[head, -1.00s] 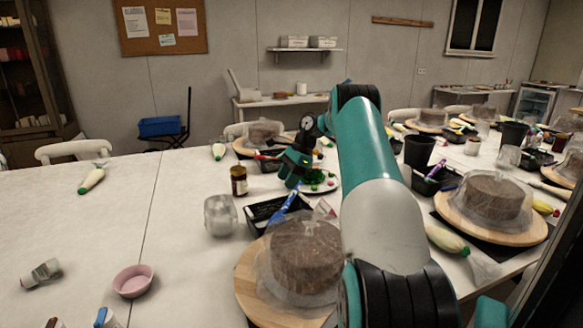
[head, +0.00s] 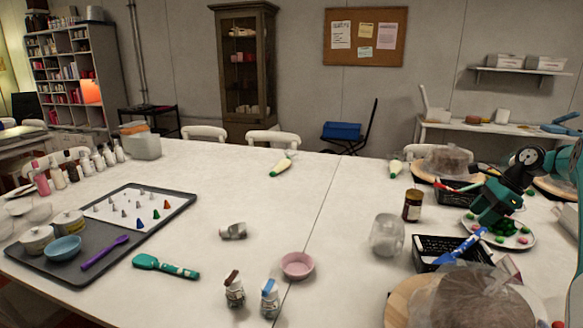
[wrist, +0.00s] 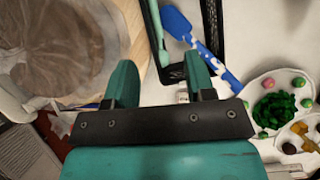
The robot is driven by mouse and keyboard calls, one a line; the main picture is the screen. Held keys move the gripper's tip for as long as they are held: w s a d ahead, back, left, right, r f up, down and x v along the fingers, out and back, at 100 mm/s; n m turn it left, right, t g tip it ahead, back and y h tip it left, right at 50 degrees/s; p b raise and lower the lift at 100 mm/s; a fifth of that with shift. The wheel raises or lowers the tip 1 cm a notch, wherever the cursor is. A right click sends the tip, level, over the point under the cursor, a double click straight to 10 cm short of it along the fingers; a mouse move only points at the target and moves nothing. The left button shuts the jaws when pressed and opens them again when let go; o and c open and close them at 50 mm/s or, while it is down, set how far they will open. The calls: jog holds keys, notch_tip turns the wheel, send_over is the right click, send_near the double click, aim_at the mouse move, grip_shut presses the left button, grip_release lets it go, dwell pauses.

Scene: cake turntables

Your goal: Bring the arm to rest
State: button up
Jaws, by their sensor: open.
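My gripper (head: 484,216) is at the right of the head view, over the table near a plate of green and pink pieces (head: 511,236). In the wrist view my gripper (wrist: 160,76) has its two teal fingers apart, with nothing between them. A wrapped cake on a wooden turntable (head: 402,305) is at the lower right of the head view; the wrapped cake (wrist: 55,45) fills the upper left of the wrist view. Most of my arm is outside the head view.
A black basket (head: 428,262) with a blue-handled tool (head: 458,247) stands near my gripper. A glass jar (head: 387,235), a brown jar (head: 412,205) and a pink bowl (head: 297,265) are left of it.

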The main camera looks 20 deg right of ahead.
jog(key=w+a+r+n, duration=0.3)
jog(key=a, duration=0.4)
jog(key=w+a+r+n, duration=0.2)
jog(key=a+r+n, duration=0.15)
jog(key=a, duration=0.35)
jog(key=s+a+r+n+g, duration=0.1)
jog(key=a+r+n, duration=0.25)
jog(key=a, duration=0.55)
jog(key=s+a+r+n+g, duration=0.1)
jog(key=a+r+n, duration=0.25)
jog(key=a, duration=0.65)
jog(key=s+a+r+n, duration=0.2)
jog(key=s+a+n, duration=0.45)
jog(key=a, duration=0.45)
jog(key=s+a+f+n, duration=0.1)
jog(key=s+a+n, duration=0.2)
jog(key=s, duration=0.4)
jog(key=s+a+f+n, duration=0.1)
jog(key=s+a+n, duration=0.2)
jog(key=s, duration=0.4)
jog(key=s+a+f+n+g, duration=0.1)
jog(key=s+a+n, duration=0.2)
jog(key=s+n, duration=0.2)
jog(key=shift+s, duration=1.2)
